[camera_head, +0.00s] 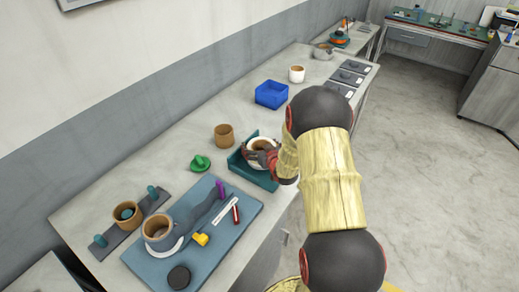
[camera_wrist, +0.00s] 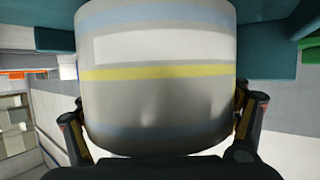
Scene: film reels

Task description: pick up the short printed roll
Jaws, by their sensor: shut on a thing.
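The short printed roll (camera_wrist: 160,100) fills the middle of the wrist view. It is whitish grey with a yellow band, pale blue bands and a blank white label. In the head view the roll (camera_head: 259,141) shows a brown core and sits at the teal holder (camera_head: 242,169). My gripper (camera_wrist: 160,125) is shut on it, one finger on each side. In the head view my gripper (camera_head: 269,159) is partly hidden by my arm. I cannot tell whether the roll touches the holder's floor.
Left of the holder stand a brown cup-like core (camera_head: 224,135) and a green spool piece (camera_head: 200,164). A blue mat (camera_head: 222,233) with tools and another roll lies in front. A blue bin (camera_head: 271,94) and a white roll (camera_head: 296,74) stand farther back.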

